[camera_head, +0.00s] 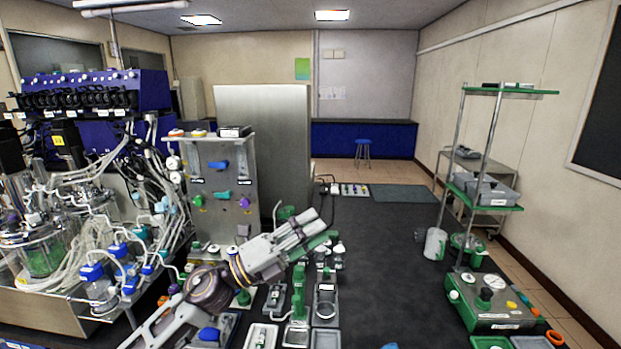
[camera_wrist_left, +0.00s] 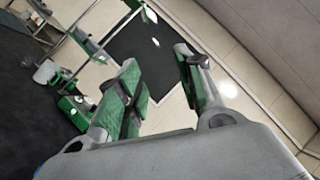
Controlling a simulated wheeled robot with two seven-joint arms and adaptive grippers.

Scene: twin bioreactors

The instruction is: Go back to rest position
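My left arm comes in from the lower left of the head view, and its gripper (camera_head: 322,228) points up and to the right above the work surface. In the left wrist view the gripper (camera_wrist_left: 165,82) shows two fingers with green pads, clearly apart, with nothing between them. Floor and a dark mat show beyond the fingers. My right gripper is in neither view.
Twin bioreactor gear with tubing and a glass vessel (camera_head: 40,255) fills the left. A grey panel (camera_head: 221,190) with coloured parts stands behind my arm. Small trays (camera_head: 325,306) lie below the gripper. A green-shelved rack (camera_head: 508,91) stands right.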

